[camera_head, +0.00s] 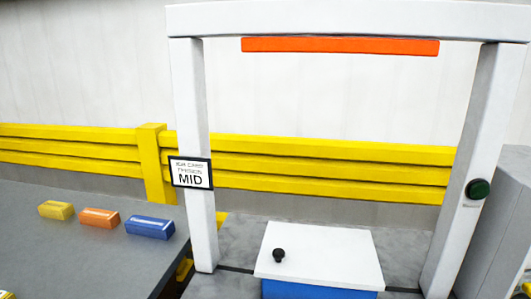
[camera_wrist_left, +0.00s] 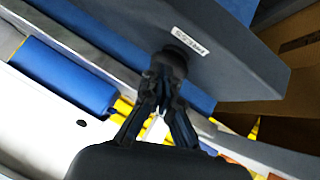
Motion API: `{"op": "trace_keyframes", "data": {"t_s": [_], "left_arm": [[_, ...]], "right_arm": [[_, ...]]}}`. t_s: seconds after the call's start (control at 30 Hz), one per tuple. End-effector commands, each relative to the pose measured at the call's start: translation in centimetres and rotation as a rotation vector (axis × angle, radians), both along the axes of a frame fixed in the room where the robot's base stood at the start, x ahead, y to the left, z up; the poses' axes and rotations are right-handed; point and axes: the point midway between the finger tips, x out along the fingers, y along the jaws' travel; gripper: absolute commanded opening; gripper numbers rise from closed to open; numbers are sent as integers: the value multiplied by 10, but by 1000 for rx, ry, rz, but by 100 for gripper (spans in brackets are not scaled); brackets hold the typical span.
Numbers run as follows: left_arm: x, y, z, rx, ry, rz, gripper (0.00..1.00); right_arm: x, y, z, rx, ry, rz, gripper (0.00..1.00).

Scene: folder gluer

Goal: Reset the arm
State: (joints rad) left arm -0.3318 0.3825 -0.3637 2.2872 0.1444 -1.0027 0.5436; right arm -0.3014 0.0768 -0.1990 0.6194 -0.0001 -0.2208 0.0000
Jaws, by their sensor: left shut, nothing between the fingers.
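My left gripper (camera_wrist_left: 163,82) shows in the left wrist view, its black fingers drawn together and empty. Its tips overlap in the picture with a dark round knob (camera_wrist_left: 178,57) on a dark grey panel (camera_wrist_left: 225,55) bearing a small white label. I cannot tell whether the tips touch the knob. Neither gripper shows in the head view, and my right gripper is not in view.
A white frame (camera_head: 201,120) with an orange bar (camera_head: 340,46) stands over a white lid (camera_head: 335,262) with a black knob. A sign (camera_head: 191,173) reads MID. A green button (camera_head: 478,189) is on the right post. Yellow, orange and blue blocks (camera_head: 150,228) lie on a grey table (camera_head: 90,262).

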Motion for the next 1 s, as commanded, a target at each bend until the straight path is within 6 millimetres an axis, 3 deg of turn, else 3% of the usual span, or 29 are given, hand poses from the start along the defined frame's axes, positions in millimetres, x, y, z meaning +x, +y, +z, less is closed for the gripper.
{"op": "trace_keyframes", "data": {"t_s": [0.2, 0.5, 0.77, 1.0], "left_arm": [[-53, 42, -17, 227, 167, -23, 0], [-131, 86, -27, 413, 421, -91, 0], [-114, 83, -92, 415, 437, -104, 0], [-113, 81, -172, 416, 471, -117, 0]], "right_arm": [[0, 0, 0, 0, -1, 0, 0], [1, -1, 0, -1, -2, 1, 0], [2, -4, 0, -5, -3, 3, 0], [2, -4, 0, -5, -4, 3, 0]]}}
